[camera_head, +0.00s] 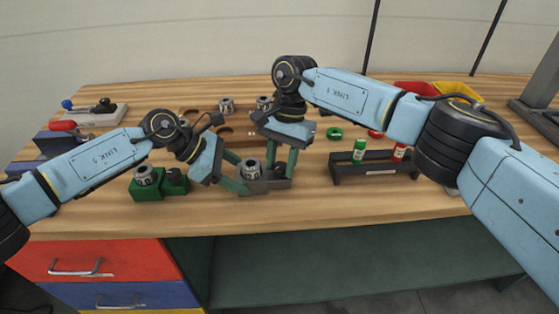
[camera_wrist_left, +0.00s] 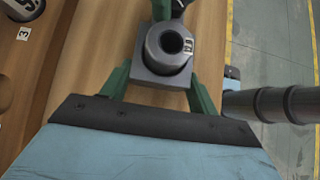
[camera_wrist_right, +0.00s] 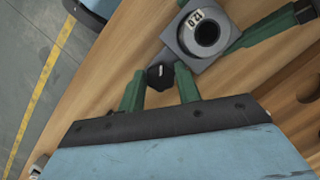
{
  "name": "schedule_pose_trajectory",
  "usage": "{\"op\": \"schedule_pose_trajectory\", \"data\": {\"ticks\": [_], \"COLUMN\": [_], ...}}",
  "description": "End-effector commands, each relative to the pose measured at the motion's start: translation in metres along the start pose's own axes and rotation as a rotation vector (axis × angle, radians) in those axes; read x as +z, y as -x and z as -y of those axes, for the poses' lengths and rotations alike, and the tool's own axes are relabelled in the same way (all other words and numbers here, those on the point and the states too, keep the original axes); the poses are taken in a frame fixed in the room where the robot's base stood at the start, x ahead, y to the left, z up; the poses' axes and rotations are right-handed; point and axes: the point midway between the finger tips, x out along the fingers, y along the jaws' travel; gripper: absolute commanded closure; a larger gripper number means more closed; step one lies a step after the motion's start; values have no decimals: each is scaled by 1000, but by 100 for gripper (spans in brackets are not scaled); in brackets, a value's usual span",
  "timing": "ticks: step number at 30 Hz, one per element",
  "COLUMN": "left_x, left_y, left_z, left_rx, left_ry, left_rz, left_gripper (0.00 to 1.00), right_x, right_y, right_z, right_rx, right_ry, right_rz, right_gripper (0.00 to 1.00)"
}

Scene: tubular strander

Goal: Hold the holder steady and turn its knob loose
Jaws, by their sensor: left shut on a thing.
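The holder is a grey block (camera_head: 267,187) with a round metal cup (camera_head: 250,168) on top, standing on the bench front. In the right wrist view the cup (camera_wrist_right: 206,33) carries a label like "12.0". My left gripper (camera_wrist_left: 163,78) is shut on the holder block (camera_wrist_left: 160,79), one finger on each side. The holder's black knob (camera_wrist_right: 160,76) sticks out from its side. My right gripper (camera_wrist_right: 160,70) points down with its fingers open on either side of the knob; a small gap shows. In the head view the right fingers (camera_head: 281,168) partly hide the knob.
A green holder (camera_head: 174,187) with a cup stands at left. A dark rack (camera_head: 376,166) with a green and a red bottle is at right. More cups (camera_head: 226,105) sit on a wooden board behind. Red and yellow bins (camera_head: 455,89) stand at back right.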

Motion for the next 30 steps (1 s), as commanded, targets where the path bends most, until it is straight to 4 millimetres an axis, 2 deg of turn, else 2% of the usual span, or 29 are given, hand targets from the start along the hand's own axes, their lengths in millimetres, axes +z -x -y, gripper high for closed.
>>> {"op": "schedule_pose_trajectory", "data": {"ticks": [1,7,20,28,29,30], "left_x": [1,2,-1,-2,-3,-2], "left_y": [-8,-8,-6,-5,-5,-5], "left_z": [9,9,7,5,5,4], "left_rx": [-28,-28,-21,-16,-15,-15], "left_ry": [-5,-3,2,6,6,5], "left_rz": [0,1,-3,-5,-5,-4], "left_gripper": [87,87,87,87,36,31], "right_x": [5,6,4,3,2,2], "right_y": [1,8,48,50,50,50], "right_z": [7,8,5,3,3,3], "right_rx": [-19,-21,-14,-10,-10,-9], "right_ry": [11,13,8,6,6,6], "right_rz": [4,4,2,3,3,3], "right_gripper": [53,51,51,51,51,51]}}
